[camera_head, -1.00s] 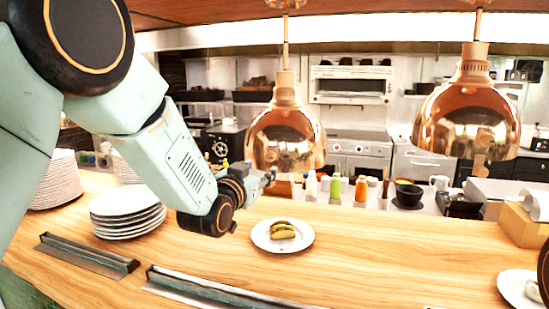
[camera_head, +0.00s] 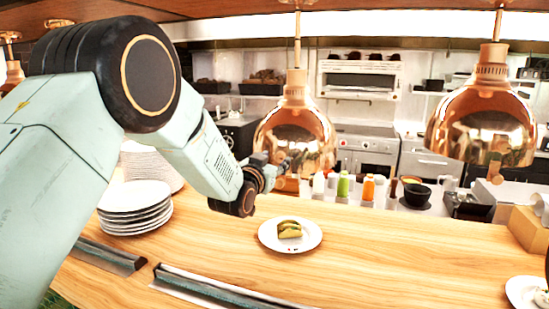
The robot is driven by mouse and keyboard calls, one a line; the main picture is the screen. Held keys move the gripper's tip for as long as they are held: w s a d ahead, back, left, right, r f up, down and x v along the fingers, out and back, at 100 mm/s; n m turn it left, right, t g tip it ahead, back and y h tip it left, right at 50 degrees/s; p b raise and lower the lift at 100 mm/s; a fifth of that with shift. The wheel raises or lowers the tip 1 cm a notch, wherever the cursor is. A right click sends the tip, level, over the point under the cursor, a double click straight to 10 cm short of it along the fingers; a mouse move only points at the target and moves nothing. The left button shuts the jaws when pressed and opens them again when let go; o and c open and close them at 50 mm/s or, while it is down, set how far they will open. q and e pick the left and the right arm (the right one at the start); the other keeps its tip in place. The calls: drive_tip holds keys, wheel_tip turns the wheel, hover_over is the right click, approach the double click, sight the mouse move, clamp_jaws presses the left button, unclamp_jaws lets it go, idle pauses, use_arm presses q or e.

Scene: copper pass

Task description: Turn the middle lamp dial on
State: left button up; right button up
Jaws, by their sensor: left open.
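The middle copper heat lamp (camera_head: 296,118) hangs over the counter. Its dial seems to be the small copper piece (camera_head: 287,184) at the lower front of the shade, close to my gripper; its setting is too small to read. My left gripper (camera_head: 283,165) is open and empty in front of the lower left part of this shade. I cannot tell whether its fingertips touch the lamp or dial. My right gripper is not in view.
Another copper lamp (camera_head: 482,120) hangs at the right, and part of one (camera_head: 12,72) shows at the left edge. Below are a plate with green food (camera_head: 268,240), stacked plates (camera_head: 135,215) and metal rails (camera_head: 205,287). Bottles stand behind the counter.

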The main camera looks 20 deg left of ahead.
use_arm(q)
drive_tip(key=shift+w+d, duration=0.25)
drive_tip(key=shift+w, duration=0.1)
drive_tip(key=shift+d, duration=0.35)
drive_tip(key=shift+s+a, duration=0.15)
drive_tip(key=shift+a, duration=0.05)
drive_tip(key=shift+c, duration=1.2)
drive_tip(key=shift+a, duration=0.25)
drive_tip(key=c, duration=0.3)
drive_tip(key=shift+d+r, duration=0.1)
drive_tip(key=shift+d, duration=0.2)
drive_tip(key=c, duration=0.4)
drive_tip(key=shift+a, duration=0.2)
clamp_jaws()
